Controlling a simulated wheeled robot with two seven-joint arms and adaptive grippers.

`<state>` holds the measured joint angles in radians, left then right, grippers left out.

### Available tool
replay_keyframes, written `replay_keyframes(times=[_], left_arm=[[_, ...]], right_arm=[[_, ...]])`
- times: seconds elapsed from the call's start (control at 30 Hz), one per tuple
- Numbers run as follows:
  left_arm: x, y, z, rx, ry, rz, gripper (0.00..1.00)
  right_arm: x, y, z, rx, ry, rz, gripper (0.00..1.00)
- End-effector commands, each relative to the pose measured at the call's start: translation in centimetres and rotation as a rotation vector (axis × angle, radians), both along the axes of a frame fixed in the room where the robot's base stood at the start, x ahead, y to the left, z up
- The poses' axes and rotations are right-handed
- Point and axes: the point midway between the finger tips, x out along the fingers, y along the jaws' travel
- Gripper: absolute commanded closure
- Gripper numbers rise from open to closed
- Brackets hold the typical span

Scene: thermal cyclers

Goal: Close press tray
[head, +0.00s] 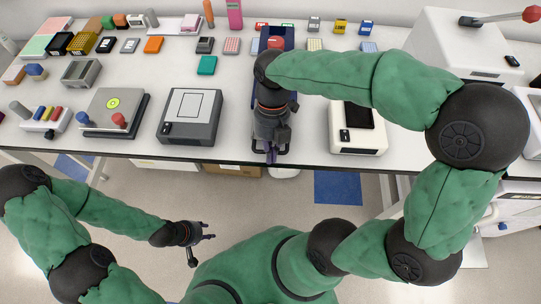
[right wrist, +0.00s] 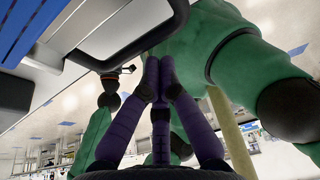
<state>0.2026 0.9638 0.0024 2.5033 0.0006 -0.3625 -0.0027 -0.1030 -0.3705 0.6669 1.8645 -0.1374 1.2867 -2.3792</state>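The press machine with its tray lies mostly hidden behind my right arm at the middle of the table's front edge. Its dark blue upper part (head: 289,37) shows at the back. A black loop handle (head: 284,150) shows beside my right gripper (head: 271,152), over the front edge. My left gripper (head: 207,232) is open and empty, low over the floor.
A grey thermal cycler (head: 190,118) stands left of the press, and a white one (head: 356,128) stands right. Small boxes and racks (head: 154,44) crowd the back left. A large white machine (head: 455,50) stands at the back right. The floor before the table is free.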

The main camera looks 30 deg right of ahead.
Motion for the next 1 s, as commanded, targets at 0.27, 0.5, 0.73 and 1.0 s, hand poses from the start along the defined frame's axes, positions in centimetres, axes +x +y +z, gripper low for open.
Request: replay_keyframes(times=[0.27,0.5,0.73,1.0], left_arm=[[0.0,0.0,0.2,0.000,0.000,0.000,0.60],[0.0,0.0,1.0,0.000,0.000,0.000,0.60],[0.0,0.0,1.1,0.000,0.000,0.000,0.60],[0.0,0.0,1.1,0.000,0.000,0.000,0.60]], right_arm=[[0.5,-0.3,0.1,0.000,0.001,-0.002,1.00],[3.2,-1.9,0.1,-0.001,0.001,-0.002,1.00],[4.0,-2.5,0.0,0.000,0.000,0.000,1.00],[3.9,-2.4,0.0,-0.001,0.000,0.000,1.00]])
